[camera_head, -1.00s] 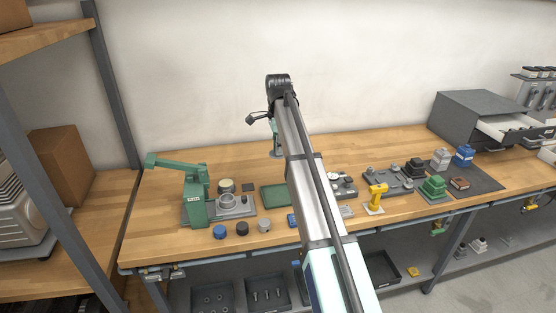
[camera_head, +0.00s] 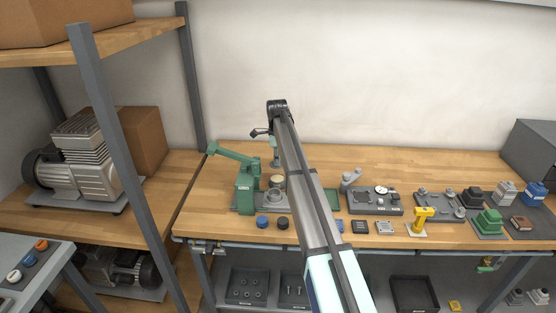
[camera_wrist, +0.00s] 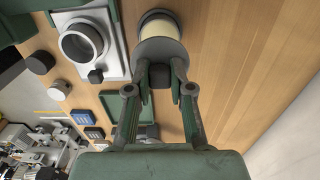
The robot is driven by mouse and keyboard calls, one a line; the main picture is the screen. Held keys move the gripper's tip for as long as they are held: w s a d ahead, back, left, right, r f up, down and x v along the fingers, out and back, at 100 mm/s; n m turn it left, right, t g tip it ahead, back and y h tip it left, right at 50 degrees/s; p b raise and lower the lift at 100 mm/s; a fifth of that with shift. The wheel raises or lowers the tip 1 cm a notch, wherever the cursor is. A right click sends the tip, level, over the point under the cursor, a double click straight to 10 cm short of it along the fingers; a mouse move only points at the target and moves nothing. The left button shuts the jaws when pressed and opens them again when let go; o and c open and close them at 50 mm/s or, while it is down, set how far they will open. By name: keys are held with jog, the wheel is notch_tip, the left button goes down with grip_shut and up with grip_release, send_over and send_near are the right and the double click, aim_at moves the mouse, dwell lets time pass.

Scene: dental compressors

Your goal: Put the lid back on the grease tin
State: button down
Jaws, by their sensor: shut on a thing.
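The grease tin (camera_wrist: 160,24) stands open on the wooden bench; its cream contents show at the top of the wrist view. It also shows in the head view (camera_head: 277,181), beside the green press. The lid (camera_wrist: 158,50) is a grey disc with a dark knob (camera_wrist: 160,76). My gripper (camera_wrist: 160,88) is shut on the knob. In the wrist view the lid overlaps the near part of the tin's opening and appears held above it, off-centre; the exact height gap cannot be told. In the head view my gripper (camera_head: 275,163) is just above the tin, and the lid is not clear there.
The green lever press (camera_head: 246,187) stands close left of the tin. A grey plate with a ring (camera_wrist: 82,42) lies beside the tin. Blue (camera_head: 262,221) and black (camera_head: 283,222) caps sit near the front edge. Bare wood lies right of the tin in the wrist view.

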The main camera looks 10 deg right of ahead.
jog(key=b, duration=0.2)
send_over(277, 178)
jog(key=shift+s+f, duration=0.1)
jog(key=shift+f, duration=3.05)
jog(key=shift+f, duration=0.15)
dwell(0.6)
jog(key=shift+c, duration=2.3)
grip_release()
jog(key=shift+r+p, duration=1.8)
jog(key=shift+r, duration=1.7)
